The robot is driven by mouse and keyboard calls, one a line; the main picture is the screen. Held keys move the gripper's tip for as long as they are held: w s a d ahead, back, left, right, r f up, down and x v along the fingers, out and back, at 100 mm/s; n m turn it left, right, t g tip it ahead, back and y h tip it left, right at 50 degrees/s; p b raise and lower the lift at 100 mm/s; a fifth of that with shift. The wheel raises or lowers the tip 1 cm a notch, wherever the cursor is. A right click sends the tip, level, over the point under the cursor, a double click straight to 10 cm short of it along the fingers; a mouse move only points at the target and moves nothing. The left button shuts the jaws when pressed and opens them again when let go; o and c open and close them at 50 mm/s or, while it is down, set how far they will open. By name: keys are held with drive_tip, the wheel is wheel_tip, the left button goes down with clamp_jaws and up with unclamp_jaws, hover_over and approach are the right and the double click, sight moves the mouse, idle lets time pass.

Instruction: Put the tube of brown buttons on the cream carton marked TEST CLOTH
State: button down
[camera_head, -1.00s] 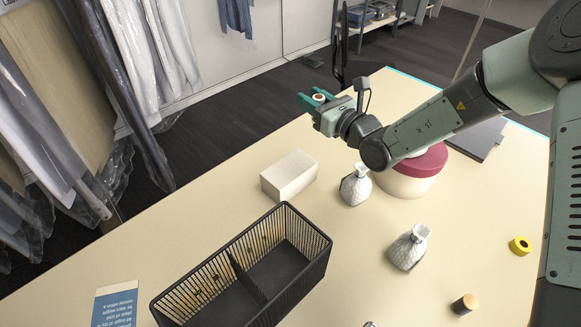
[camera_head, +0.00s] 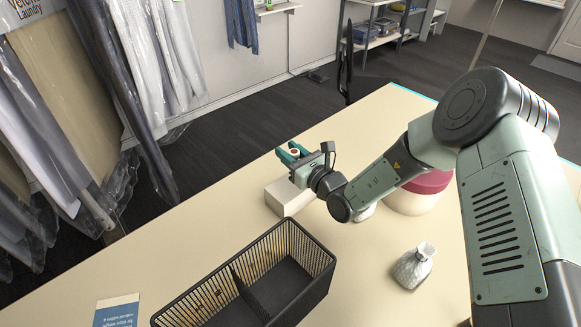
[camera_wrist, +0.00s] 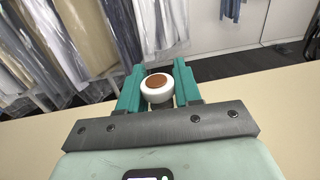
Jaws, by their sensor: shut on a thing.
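My gripper (camera_head: 292,154) is shut on the tube of brown buttons (camera_wrist: 157,87). In the wrist view the tube shows its white rim and brown top between the two teal fingers. In the head view the tube also shows as a small reddish-brown spot (camera_head: 294,150). The cream carton (camera_head: 287,198) stands on the table just below my gripper, which hides part of its top. I cannot read any marking on the carton. I cannot tell from these views whether the tube touches the carton.
A black divided basket (camera_head: 318,262) stands in front of the carton. A white pouch (camera_head: 413,266) stands to the right, and a round tub with a dark red lid (camera_head: 432,182) is behind my arm. A blue card (camera_head: 116,312) lies at the front left. The table left of the carton is clear.

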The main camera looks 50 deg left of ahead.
drive_tip(key=shift+f, duration=2.2)
drive_tip(key=shift+f, duration=0.15)
drive_tip(key=c, duration=0.8)
unclamp_jaws()
drive_tip(key=shift+d, duration=0.3)
drive_tip(key=d, duration=0.7)
drive_tip(key=s+d, duration=0.1)
drive_tip(key=d, duration=0.3)
drive_tip(key=shift+d+r, duration=0.2)
